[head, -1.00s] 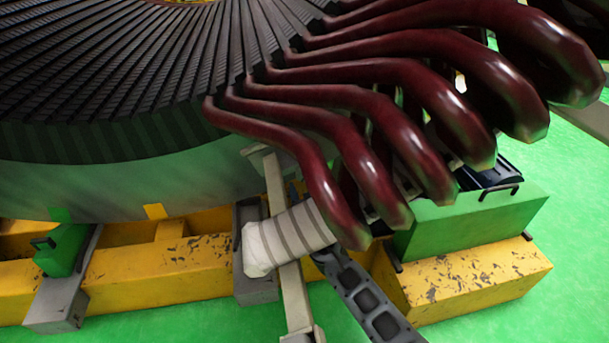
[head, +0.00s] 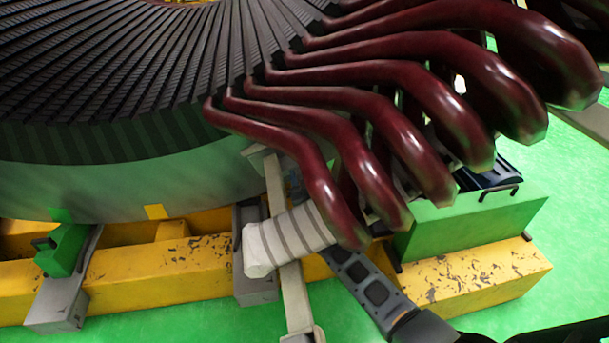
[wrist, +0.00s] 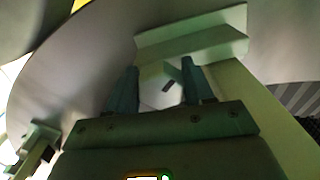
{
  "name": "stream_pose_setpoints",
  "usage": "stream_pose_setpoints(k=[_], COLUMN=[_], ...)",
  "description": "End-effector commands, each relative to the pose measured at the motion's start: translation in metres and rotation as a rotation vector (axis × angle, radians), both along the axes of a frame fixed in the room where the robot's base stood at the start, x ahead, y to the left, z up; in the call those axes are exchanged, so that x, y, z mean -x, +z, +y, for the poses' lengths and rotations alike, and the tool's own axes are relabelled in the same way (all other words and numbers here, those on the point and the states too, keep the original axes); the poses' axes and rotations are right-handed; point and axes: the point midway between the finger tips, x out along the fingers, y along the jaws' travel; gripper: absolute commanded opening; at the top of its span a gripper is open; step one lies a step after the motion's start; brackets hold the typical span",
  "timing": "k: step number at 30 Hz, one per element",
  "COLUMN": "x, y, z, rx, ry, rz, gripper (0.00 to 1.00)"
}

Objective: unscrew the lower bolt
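In the wrist view, my gripper (wrist: 160,82) has its two dark fingers apart, one on each side of a pale faceted part (wrist: 154,92). This part has a small dark slot and looks like a bolt head, but I cannot tell for sure that it is the lower bolt. It fills most of the gap, and I cannot tell if the fingers press on it. In the head view, a white ringed cylinder with a faceted end (head: 283,243) lies across a pale upright bar (head: 296,300). The fingertips are not visible in the head view.
Dark red bent coil bars (head: 325,195) overhang this spot beside the big stator (head: 110,170). Yellow beams (head: 160,280) and a green block (head: 470,220) stand around and below. A pale bracket (wrist: 195,40) is just beyond my fingers. Green floor is open in front.

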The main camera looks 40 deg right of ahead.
Motion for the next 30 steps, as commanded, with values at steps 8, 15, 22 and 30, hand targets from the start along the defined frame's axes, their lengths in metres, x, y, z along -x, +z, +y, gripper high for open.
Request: stream_pose_setpoints(k=[8,15,22,30], x=[0.0002,0.0002,0.0003,0.0008], y=[-0.0001,-0.0007,-0.0025,-0.0035], z=[0.0001,0.0003,0.0008,0.0008], rx=[0.000,0.005,0.059,0.222], ry=[0.000,0.000,0.002,0.003], rz=[0.000,0.003,0.041,0.151], gripper=[0.24,0.21,0.20,0.20])
